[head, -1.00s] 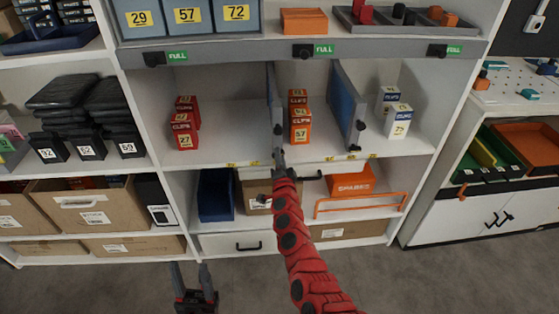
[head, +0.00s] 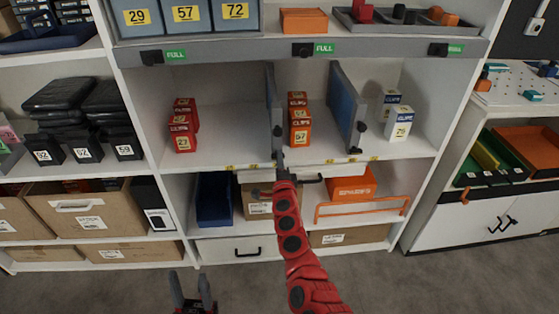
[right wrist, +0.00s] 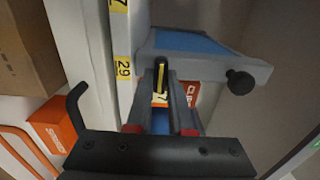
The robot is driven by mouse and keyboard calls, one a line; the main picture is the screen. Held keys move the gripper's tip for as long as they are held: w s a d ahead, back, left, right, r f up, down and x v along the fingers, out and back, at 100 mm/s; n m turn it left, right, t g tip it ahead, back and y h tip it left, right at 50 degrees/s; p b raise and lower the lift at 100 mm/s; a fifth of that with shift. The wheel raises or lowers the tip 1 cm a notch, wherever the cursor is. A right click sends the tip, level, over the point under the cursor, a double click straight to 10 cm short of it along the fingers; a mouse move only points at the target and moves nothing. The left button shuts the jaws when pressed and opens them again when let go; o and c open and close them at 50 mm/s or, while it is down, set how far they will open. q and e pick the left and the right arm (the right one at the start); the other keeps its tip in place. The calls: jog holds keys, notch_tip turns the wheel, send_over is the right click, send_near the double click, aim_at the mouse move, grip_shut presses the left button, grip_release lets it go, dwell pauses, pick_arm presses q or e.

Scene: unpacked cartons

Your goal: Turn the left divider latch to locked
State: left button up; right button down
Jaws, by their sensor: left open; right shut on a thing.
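The left divider (head: 271,105) is a grey-blue panel on the middle shelf, with a black knob on its front edge. My right gripper (head: 280,172) is at the foot of its front edge. In the right wrist view, my right gripper (right wrist: 161,78) is shut on the left divider latch (right wrist: 160,82), a small dark and yellow piece. The fingers hide much of the latch, so its turn position is unclear. The left divider's end and knob (right wrist: 240,82) show beside the fingers. My left gripper (head: 192,290) is open and empty, low in front of the shelves.
The right divider (head: 346,100) stands to the right with its own latch (head: 354,150). Red clip boxes (head: 182,125), orange boxes (head: 299,118) and white boxes (head: 398,122) share the shelf. An orange rail (head: 362,206) and a blue bin (head: 214,200) are below.

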jog(key=shift+f, duration=0.1)
jog(key=c, duration=0.8)
grip_release()
jog(key=shift+s, duration=0.15)
jog(key=s+d+p, duration=0.1)
jog(key=s, duration=1.6)
jog(key=shift+d+p, duration=0.25)
jog(key=shift+p, duration=0.1)
